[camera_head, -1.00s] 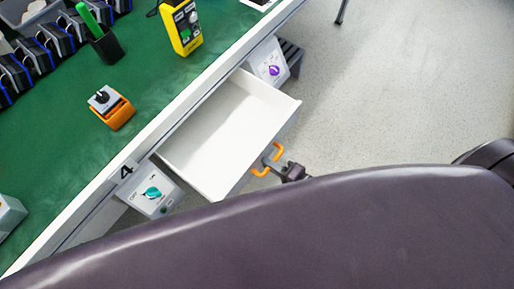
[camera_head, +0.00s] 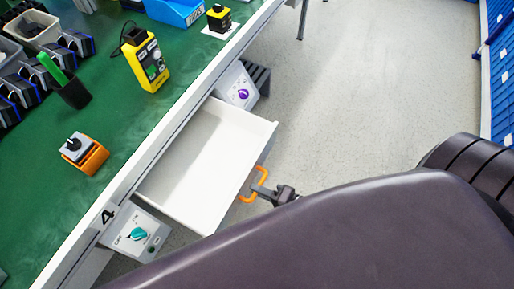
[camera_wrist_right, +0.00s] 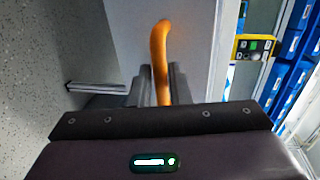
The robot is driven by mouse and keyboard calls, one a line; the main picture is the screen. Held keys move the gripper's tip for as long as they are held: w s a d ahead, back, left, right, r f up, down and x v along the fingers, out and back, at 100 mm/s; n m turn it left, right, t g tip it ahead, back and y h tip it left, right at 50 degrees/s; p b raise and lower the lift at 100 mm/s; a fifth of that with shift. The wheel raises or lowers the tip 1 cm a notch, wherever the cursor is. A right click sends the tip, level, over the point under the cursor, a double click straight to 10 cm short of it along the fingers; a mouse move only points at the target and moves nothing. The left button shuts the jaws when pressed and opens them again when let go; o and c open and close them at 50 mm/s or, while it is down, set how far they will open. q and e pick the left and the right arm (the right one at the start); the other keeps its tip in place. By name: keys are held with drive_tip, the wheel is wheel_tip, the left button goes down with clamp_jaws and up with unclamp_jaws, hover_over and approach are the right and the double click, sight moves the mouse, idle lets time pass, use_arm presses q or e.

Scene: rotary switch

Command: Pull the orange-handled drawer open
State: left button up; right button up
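The drawer (camera_head: 203,160) is a white, empty tray pulled well out from under the workbench. Its orange handle (camera_head: 263,178) is on the front face, at the lower right of the drawer in the head view. My right gripper (camera_head: 262,189) is at this handle, outside the drawer front. In the right wrist view the orange handle (camera_wrist_right: 159,50) runs down between the two fingers of my right gripper (camera_wrist_right: 159,85), which are closed in on it from both sides. The finger contact is partly hidden. My left gripper is in neither view.
A switch panel with a teal knob (camera_head: 138,234) is left of the drawer, and one with a purple knob (camera_head: 243,94) is beyond it. The green bench top (camera_head: 120,125) carries a yellow device (camera_head: 147,62) and an orange switch box (camera_head: 84,154). Grey floor (camera_head: 350,100) lies open at right.

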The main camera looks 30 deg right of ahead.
drive_tip(key=v, duration=0.7)
idle(0.3)
